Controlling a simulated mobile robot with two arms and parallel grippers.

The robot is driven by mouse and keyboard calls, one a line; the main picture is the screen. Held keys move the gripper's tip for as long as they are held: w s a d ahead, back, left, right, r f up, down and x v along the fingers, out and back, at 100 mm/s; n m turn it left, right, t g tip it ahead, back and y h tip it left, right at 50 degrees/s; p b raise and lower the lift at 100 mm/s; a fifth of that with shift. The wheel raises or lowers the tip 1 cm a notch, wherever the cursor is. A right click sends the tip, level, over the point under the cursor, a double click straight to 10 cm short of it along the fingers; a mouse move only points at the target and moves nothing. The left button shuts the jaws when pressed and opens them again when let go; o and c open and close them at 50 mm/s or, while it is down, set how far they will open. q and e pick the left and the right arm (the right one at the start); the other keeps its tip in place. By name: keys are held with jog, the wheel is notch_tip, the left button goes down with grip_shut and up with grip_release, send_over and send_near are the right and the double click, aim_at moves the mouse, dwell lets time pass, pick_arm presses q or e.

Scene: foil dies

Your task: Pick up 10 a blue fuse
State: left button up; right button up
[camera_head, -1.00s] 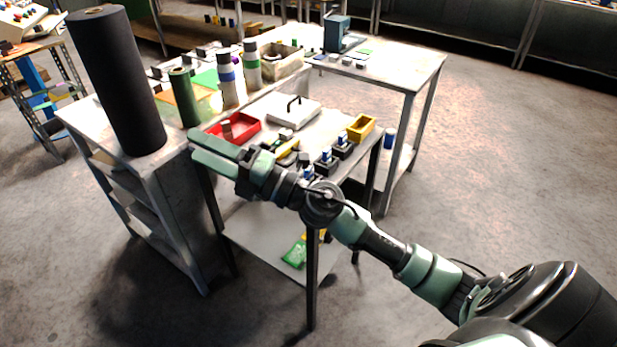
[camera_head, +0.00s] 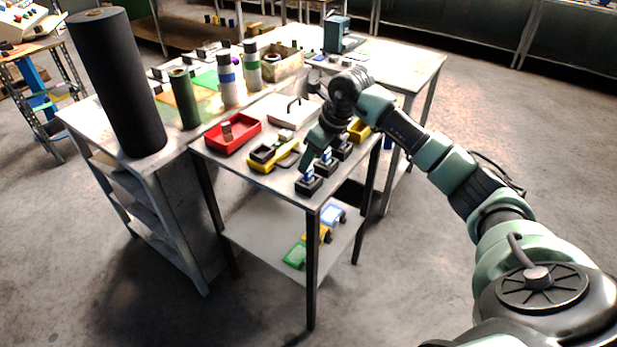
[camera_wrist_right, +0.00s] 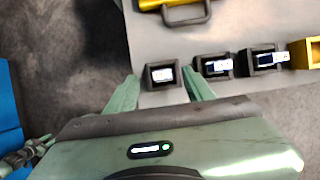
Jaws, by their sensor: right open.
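Three small black holders stand in a row near the small table's front edge, each with a blue and white fuse in it. The nearest fuse (camera_head: 309,177) also shows in the right wrist view (camera_wrist_right: 162,74), upper middle, in its holder. The second fuse (camera_wrist_right: 218,66) and third fuse (camera_wrist_right: 268,60) sit to the right of it there. My right gripper (camera_wrist_right: 160,88) is open and empty; its green fingers point at the nearest holder from either side in that view. In the head view the hand hangs over the row and partly hides it. My left gripper is not in view.
On the small table are a red tray (camera_head: 234,144), a yellow tool with a dark handle (camera_head: 262,165), a white device (camera_head: 290,117) and a yellow bin (camera_head: 360,129). A tall black roll (camera_head: 118,85) stands on the left bench.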

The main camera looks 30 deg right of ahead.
aim_at(309, 178)
jog(key=x, duration=0.2)
jog(key=p+x, duration=0.1)
jog(key=x, duration=0.1)
jog(key=shift+s+d+f, duration=0.1)
jog(key=shift+d+f, duration=0.05)
jog(key=shift+f, duration=0.5)
grip_shut()
jog(key=shift+r, duration=0.15)
